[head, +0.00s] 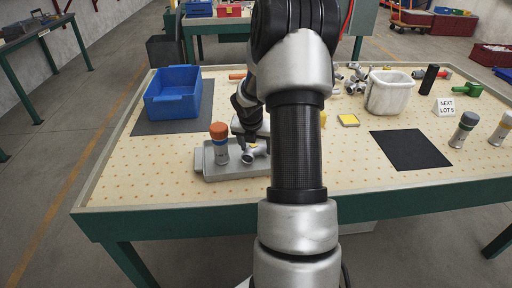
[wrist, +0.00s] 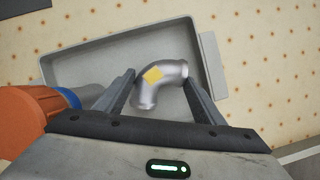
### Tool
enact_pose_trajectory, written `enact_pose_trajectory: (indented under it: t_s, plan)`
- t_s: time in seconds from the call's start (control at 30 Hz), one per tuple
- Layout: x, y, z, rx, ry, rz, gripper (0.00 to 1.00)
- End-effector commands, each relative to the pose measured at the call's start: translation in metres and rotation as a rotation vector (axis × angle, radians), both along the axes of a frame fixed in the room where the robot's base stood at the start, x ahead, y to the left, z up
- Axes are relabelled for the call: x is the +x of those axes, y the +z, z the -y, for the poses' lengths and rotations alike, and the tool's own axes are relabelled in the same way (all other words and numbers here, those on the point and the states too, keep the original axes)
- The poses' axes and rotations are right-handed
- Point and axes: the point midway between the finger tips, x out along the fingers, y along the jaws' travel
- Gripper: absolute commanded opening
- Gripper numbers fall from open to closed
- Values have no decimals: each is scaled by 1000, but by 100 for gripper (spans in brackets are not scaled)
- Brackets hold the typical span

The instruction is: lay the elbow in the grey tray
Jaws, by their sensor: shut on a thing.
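The elbow is a silver bent pipe with a yellow mark (wrist: 160,85), between the two fingers of my gripper (wrist: 162,95) in the wrist view. My gripper is shut on it. In the head view the elbow (head: 255,151) shows small below my gripper (head: 249,139), partly hidden by my arm. The grey tray (head: 225,174) is under it, near the front of the table. In the wrist view the tray's rim (wrist: 110,39) surrounds the elbow. I cannot tell whether the elbow touches the tray floor.
A blue bin (head: 173,95) sits on a dark mat behind left. A white bin (head: 388,93), loose metal fittings (head: 355,78) and a bare black mat (head: 410,150) are to the right.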

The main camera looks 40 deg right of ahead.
Motion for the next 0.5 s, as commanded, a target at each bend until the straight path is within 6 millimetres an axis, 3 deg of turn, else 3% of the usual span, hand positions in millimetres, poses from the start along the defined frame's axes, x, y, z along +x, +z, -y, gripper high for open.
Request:
enact_pose_trajectory:
  t_s: [0.07,0.1,0.2,0.5]
  plan:
    - [1,-1,0,-1,0,2,25]
    - [0,-1,0,0,0,0,68]
    - [0,-1,0,0,0,0,82]
    - [0,1,0,-1,0,1,82]
